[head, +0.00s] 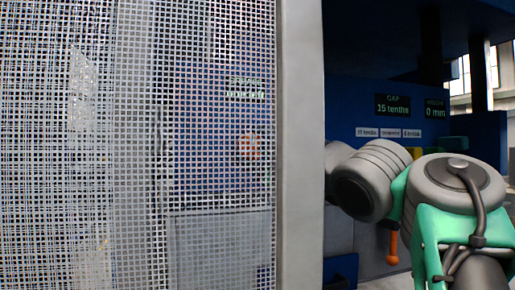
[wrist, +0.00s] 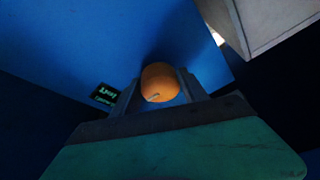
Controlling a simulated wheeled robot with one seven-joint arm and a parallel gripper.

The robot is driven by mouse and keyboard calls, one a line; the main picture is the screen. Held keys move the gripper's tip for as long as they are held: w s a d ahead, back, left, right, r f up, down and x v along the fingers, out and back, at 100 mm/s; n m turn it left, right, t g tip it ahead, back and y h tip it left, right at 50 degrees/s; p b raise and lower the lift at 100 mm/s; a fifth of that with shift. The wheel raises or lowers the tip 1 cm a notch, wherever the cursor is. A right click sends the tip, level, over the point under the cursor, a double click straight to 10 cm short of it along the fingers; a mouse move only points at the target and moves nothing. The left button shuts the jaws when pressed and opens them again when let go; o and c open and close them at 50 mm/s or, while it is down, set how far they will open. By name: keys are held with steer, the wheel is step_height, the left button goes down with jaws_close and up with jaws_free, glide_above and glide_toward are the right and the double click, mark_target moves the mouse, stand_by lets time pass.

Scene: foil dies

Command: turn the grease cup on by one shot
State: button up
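A round orange cap (wrist: 160,82), which looks like the grease cup, sits against a blue panel in the wrist view. My gripper (wrist: 162,86) has one dark finger on each side of the cap. The cap fills the gap between the fingers, but I cannot tell whether they press on it. In the head view my gripper and this cap cannot be made out; my arm covers part of the right side.
A wire mesh guard (head: 130,150) and grey post (head: 300,145) fill the head view's left. Behind the arm is a blue machine (head: 350,85) with a display (head: 393,105) reading "GAP 15 tenths" and another (head: 436,108) reading "0 mm". An orange handle (head: 392,248) hangs below.

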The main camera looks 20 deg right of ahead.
steer(key=o, duration=0.3)
steer(key=shift+b+v, duration=0.65)
steer(key=shift+v, duration=3.25)
